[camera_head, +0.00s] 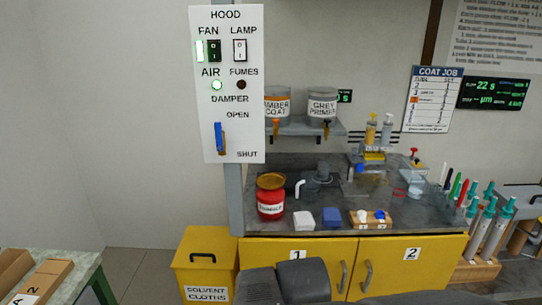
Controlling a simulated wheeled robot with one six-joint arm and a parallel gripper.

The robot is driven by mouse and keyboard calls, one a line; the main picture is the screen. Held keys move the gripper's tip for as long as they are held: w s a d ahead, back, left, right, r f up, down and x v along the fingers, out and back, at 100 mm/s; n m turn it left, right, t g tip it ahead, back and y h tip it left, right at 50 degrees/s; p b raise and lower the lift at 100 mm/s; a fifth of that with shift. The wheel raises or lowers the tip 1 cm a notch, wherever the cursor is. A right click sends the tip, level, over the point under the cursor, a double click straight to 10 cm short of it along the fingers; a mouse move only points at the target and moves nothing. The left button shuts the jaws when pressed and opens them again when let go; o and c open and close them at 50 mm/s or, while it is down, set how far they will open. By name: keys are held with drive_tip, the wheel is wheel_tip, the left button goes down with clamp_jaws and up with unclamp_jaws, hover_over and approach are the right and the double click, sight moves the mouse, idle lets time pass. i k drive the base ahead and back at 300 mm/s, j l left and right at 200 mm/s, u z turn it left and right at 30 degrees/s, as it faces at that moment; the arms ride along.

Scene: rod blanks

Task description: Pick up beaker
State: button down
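I cannot make out a beaker for certain. A small clear vessel (415,190) with reddish content or marking stands at the right of the dark bench top, and it may be the beaker. A grey cup-like piece (318,180) stands near the middle of the bench, its shape partly lost against the dark surface. My gripper is not in view; only dark grey parts, apparently my own arm, show at the bottom edge, well in front of the bench and away from both pieces.
A red lidded can (271,197), a white block (303,221) and a blue block (332,216) stand along the bench's front left. Two labelled tanks (322,105) sit on a shelf above. A hood switch panel (227,85) and yellow bin (205,262) flank the left side.

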sight(323, 171)
drive_tip(key=i+l, duration=0.2)
drive_tip(key=i, duration=0.2)
drive_tip(key=i+l, duration=0.2)
drive_tip(key=i, duration=0.15)
drive_tip(key=i+l+z, duration=0.1)
drive_tip(key=i, duration=0.3)
drive_tip(key=k+l, duration=0.05)
